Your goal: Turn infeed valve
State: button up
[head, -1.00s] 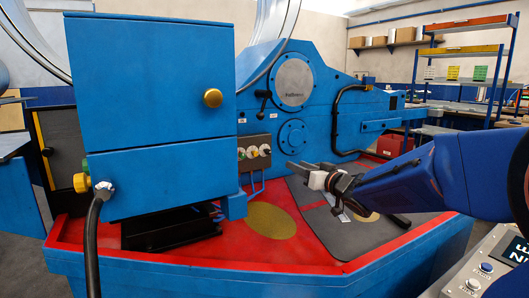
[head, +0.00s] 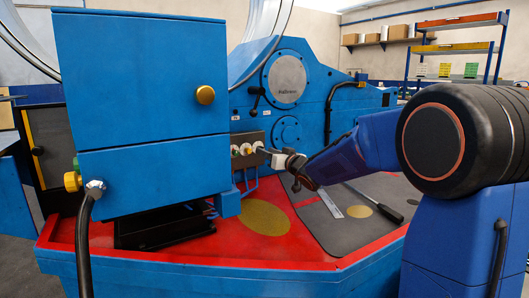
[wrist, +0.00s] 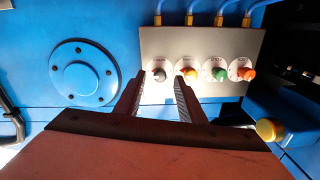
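A grey valve panel (wrist: 215,45) carries a row of several small round knobs with white dials. In the head view my gripper (head: 266,153) is close to the panel's right end (head: 252,140).
The blue machine cabinet (head: 140,80) stands left of the panel. A black lever (head: 256,100) sticks out above it. A ruler (head: 330,202) and a tool with a dark handle (head: 388,213) lie on the grey mat (head: 350,235).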

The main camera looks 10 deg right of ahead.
jog(key=shift+x, duration=1.15)
jog(key=shift+c, duration=0.2)
grip_shut()
jog(key=shift+n, duration=0.4)
jog(key=n, duration=1.6)
jog(key=shift+h, duration=0.4)
jog(key=shift+n, duration=0.4)
